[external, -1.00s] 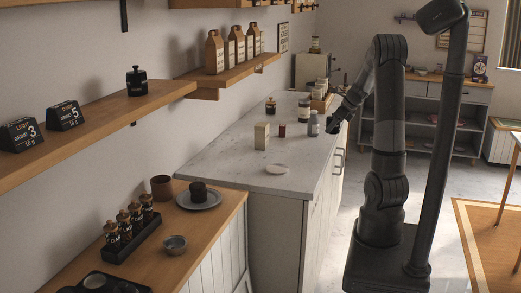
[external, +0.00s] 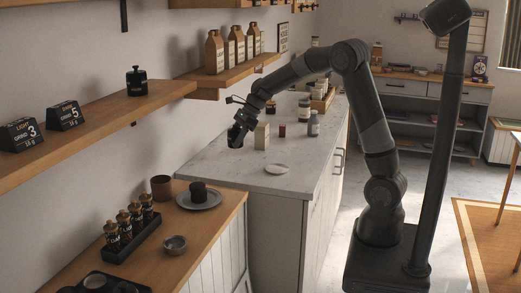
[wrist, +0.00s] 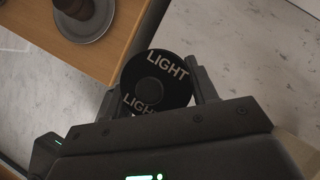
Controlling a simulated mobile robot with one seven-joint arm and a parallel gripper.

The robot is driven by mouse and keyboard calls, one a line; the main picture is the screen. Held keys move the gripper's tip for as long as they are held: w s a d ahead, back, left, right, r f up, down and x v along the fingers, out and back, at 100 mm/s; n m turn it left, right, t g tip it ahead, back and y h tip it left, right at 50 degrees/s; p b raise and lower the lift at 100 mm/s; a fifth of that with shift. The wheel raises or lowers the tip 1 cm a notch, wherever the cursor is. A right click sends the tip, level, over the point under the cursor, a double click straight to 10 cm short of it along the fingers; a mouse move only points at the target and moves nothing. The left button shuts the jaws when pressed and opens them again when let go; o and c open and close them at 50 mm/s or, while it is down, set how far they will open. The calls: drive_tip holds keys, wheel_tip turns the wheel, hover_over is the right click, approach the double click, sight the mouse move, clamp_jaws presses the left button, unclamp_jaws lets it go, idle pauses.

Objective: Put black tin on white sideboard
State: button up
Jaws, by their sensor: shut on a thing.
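My gripper (external: 237,132) is shut on the black tin, held from above. In the wrist view the tin (wrist: 158,84) shows as a round black lid with "LIGHT" lettering and a central knob, between the two fingers. In the external view the tin is small and dark against my dark gripper, so its outline is hard to tell. The white sideboard (external: 217,163) has a pale stone top. My gripper is over its left part; whether the tin touches the top cannot be told.
A beige box (external: 261,136) stands close right of my gripper, with a small brown jar (external: 282,130) and a grey bottle (external: 313,124) beyond. A white dish (external: 276,169) lies nearer the front. A wooden counter (external: 228,200) adjoins; a wall shelf (external: 225,78) hangs above.

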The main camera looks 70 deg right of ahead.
drive_tip(key=w+a+n+g+y, duration=0.1)
drive_tip(key=w+a+n, duration=0.2)
drive_tip(key=a, duration=1.2)
drive_tip(key=w+a+n+g+y, duration=0.1)
drive_tip(key=w+a+n+g, duration=0.15)
drive_tip(key=a, duration=1.15)
drive_tip(key=s+a+n+g, duration=0.1)
drive_tip(key=s+a+n, duration=0.15)
drive_tip(key=a, duration=0.75)
drive_tip(key=s+a+n, duration=0.2)
drive_tip(key=s+a, duration=0.1)
drive_tip(key=a, duration=0.7)
drive_tip(key=shift+g+y, duration=0.25)
drive_tip(key=shift+y, duration=0.05)
drive_tip(key=a+f, duration=0.2)
drive_tip(key=a, duration=0.1)
drive_tip(key=s+a+f, duration=0.1)
drive_tip(key=a+f, duration=0.1)
drive_tip(key=a, duration=0.2)
drive_tip(key=a+f, duration=0.3)
drive_tip(key=a, duration=0.1)
drive_tip(key=shift+s, duration=0.2)
drive_tip(key=shift+a+f, duration=0.35)
drive_tip(key=shift+a, duration=0.05)
drive_tip(key=shift+f, duration=1.9)
